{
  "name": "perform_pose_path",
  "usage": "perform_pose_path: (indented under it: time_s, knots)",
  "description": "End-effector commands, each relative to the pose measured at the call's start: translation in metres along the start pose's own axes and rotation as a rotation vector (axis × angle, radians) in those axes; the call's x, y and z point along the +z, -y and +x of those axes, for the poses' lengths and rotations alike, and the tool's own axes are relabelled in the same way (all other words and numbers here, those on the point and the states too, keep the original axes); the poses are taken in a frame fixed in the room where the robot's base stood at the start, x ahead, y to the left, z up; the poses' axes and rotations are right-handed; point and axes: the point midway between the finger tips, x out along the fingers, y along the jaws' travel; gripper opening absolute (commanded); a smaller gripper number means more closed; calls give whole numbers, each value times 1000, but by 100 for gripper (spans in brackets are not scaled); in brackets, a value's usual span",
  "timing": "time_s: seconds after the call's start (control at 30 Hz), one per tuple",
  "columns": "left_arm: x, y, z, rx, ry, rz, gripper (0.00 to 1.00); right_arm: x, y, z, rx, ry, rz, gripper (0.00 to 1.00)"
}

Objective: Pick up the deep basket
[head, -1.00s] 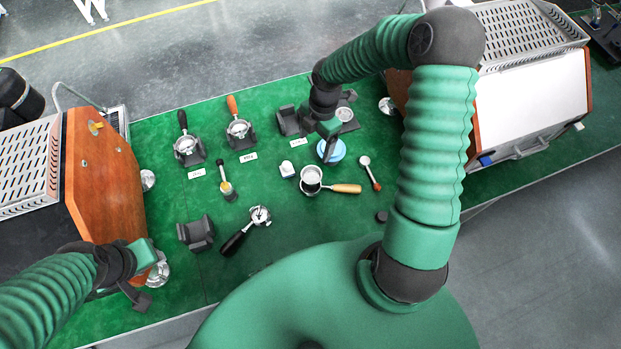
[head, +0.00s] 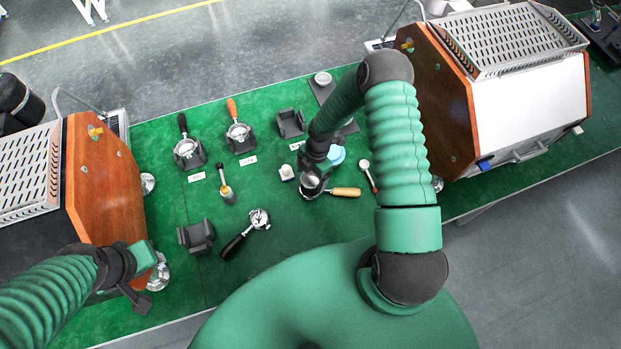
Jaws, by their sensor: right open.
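A portafilter with a light wooden handle (head: 345,192) lies in the middle of the green table. Its head is mostly hidden under my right gripper (head: 313,184), which is open and points down over it. I cannot tell whether the fingers touch anything there. A round metal basket (head: 323,77) sits at the back on a dark mat (head: 325,92). I cannot tell from this view which basket is the deep one. My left gripper (head: 142,298) hangs at the table's front left, away from these things; its opening is unclear.
A blue round item (head: 337,155) and a spoon-like tool (head: 368,175) lie close right of my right gripper. A small white item (head: 287,172) is at its left. Portafilters in stands (head: 188,150) are at the back left. A black-handled portafilter (head: 247,232) lies in front. Espresso machines flank the table.

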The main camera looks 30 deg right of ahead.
Motion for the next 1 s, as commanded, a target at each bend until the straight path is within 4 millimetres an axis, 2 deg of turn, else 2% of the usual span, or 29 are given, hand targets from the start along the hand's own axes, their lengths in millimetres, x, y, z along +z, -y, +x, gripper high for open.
perform_pose_path:
  time_s: [0.17,0.6,0.87,1.0]
  knots:
    - [0,0,0,0,0,0,36,0,0,0,1,1,1,83]
    - [0,0,0,0,0,0,36,0,0,0,1,1,1,27]
    - [0,0,1,0,0,0,36,0,0,-1,1,1,1,26]
    - [1,0,3,0,0,0,36,0,-1,-9,3,2,1,26]
